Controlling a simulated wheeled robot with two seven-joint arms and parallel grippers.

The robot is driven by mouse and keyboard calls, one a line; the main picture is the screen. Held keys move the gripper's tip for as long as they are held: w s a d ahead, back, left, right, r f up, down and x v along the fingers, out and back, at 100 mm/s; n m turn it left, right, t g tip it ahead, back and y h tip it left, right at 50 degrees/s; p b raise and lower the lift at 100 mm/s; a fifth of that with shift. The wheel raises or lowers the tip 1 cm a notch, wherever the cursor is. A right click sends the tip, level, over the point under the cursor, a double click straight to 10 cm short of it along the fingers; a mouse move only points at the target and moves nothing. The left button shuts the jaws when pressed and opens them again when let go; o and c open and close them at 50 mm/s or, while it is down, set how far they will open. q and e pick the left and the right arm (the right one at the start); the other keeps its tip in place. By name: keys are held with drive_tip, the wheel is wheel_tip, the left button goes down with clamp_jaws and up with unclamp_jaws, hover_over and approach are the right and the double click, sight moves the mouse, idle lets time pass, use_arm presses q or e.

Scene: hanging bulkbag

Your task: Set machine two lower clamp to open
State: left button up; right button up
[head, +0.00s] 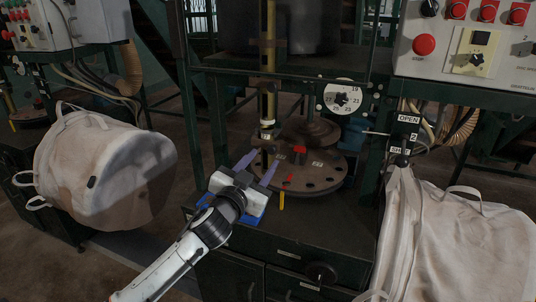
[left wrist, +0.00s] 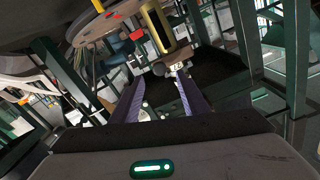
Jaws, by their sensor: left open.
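A black plate marked OPEN at the top, 2 in the middle and SH at the partly hidden bottom (head: 405,138) is at the right of the head view, above a pale bag. A thin lever (head: 376,132) sticks out to its left. I cannot tell for sure which part is the lower clamp. My left gripper (head: 257,166) is open and empty, its purple fingers apart in front of the round plate (head: 325,178) and the yellow post (head: 268,90). In the left wrist view my fingers (left wrist: 161,78) point towards a small knob-like part (left wrist: 159,69) below a yellow-framed piece (left wrist: 157,30).
Pale bags hang at left (head: 105,165) and right (head: 455,240). A numbered dial (head: 342,98) is behind the round plate. A control panel (head: 465,45) with red buttons is at upper right. Red pieces (head: 299,150) stand on the round plate. Green frame posts (head: 187,75) bound the bay.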

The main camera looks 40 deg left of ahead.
sight(271, 150)
use_arm(q)
drive_tip(key=x, duration=0.5)
clamp_jaws()
